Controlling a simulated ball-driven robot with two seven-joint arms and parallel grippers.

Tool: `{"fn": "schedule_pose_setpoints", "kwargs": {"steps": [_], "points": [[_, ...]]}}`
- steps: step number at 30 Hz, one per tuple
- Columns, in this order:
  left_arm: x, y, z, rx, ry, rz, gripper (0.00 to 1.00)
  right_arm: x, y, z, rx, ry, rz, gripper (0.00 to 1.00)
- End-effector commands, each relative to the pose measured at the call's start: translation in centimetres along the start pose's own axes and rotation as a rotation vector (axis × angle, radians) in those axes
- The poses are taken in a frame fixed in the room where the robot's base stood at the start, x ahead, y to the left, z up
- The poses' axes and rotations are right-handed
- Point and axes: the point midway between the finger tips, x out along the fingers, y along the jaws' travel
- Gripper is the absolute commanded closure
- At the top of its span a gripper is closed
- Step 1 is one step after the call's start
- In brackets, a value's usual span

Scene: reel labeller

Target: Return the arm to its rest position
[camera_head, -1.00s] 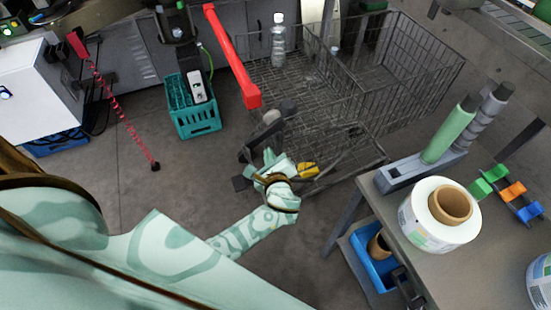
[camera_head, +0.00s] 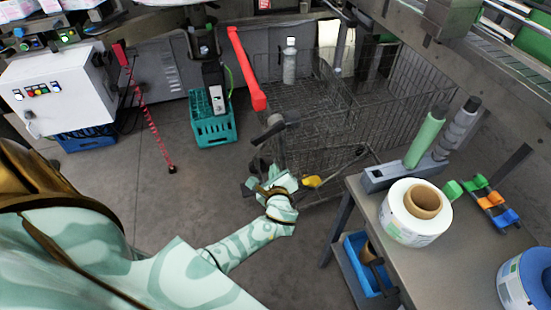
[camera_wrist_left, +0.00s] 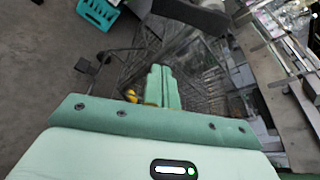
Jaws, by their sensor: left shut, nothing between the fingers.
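My left arm, in a pale green patterned cover, comes in from the lower left in the head view. Its left gripper (camera_head: 262,187) hangs over the floor just in front of the wire cart (camera_head: 310,125). In the left wrist view the two green fingers of the left gripper (camera_wrist_left: 162,72) lie together, shut, with nothing between them. The cart's mesh shows beyond the fingertips. I cannot tell from these views whether the gripper touches the cart. My right gripper is not in view.
A grey table (camera_head: 390,265) at the right bears a label reel (camera_head: 400,225) and a roller stand (camera_head: 380,178). A teal crate (camera_head: 213,132) and a white control box (camera_head: 60,95) stand at the back left. A bottle (camera_head: 290,65) is in the cart. Floor between is clear.

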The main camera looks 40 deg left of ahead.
Motion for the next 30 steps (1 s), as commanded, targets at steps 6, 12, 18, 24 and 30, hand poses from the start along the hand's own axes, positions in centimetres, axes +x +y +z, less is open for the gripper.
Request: {"fn": "schedule_pose_setpoints", "kwargs": {"steps": [6, 12, 18, 24, 30], "points": [[0.0, 0.0, 0.0, 0.0, 0.0, 0.0, 1.0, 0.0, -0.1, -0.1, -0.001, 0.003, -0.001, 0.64], [0.0, -0.1, -0.1, -0.025, 0.006, -0.004, 1.0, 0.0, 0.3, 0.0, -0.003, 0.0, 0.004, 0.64], [-1.2, 4.5, -8.3, -0.452, 0.325, 0.144, 1.0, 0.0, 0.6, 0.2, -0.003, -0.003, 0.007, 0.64], [-9.0, 18.1, -18.0, -0.956, 0.564, 0.604, 1.0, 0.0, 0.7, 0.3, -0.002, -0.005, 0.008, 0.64], [-19.7, 32.2, -20.9, -1.319, 0.475, 1.06, 1.0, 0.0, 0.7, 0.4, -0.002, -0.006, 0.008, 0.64]]}}
